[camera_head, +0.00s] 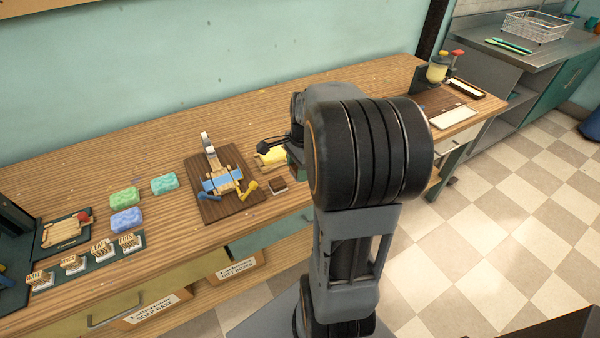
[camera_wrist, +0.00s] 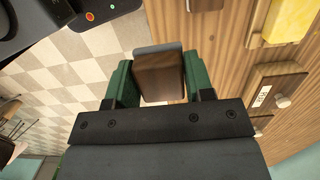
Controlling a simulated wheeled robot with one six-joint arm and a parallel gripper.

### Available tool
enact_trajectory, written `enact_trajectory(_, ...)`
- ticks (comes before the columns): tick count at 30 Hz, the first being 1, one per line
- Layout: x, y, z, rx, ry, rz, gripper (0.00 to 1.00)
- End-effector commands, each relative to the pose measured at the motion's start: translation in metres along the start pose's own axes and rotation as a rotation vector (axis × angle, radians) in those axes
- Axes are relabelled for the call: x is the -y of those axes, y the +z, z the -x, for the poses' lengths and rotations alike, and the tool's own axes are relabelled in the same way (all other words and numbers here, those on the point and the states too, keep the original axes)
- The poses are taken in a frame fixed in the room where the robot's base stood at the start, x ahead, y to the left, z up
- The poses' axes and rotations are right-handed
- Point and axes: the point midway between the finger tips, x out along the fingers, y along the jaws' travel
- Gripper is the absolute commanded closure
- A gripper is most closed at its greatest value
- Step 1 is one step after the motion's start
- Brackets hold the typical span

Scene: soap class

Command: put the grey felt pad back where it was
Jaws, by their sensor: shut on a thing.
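My gripper (camera_wrist: 158,78) has green fingers and is shut on a brown wooden block with a thin grey layer on its far end, seen in the wrist view. The grey layer looks like the grey felt pad (camera_wrist: 158,47). In the wrist view the pale checkered floor and the wooden bench edge lie behind it. In the head view my arm hides most of the gripper, and a bit of green shows beside the arm, near the bench's front edge. The held piece cannot be made out there.
A yellow soap (camera_head: 271,157) and a small brown block (camera_head: 278,186) lie left of my arm. A dark board with a blue-banded jig (camera_head: 222,180) is further left. Soap bars (camera_head: 125,198) and several stamps (camera_head: 101,249) stand beyond.

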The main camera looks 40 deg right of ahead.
Motion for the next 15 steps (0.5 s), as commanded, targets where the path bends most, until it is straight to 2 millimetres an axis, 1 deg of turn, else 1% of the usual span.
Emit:
enact_trajectory(1,0.012,-0.008,-0.005,0.002,0.005,-0.001,0.71)
enact_trajectory(3,0.025,-0.017,-0.013,0.002,0.005,-0.001,0.71)
enact_trajectory(6,0.037,-0.026,-0.032,0.002,0.004,0.000,0.71)
enact_trajectory(10,0.050,-0.036,-0.047,0.001,0.002,0.000,0.71)
enact_trajectory(15,0.058,-0.043,-0.057,0.000,-0.001,-0.001,0.71)
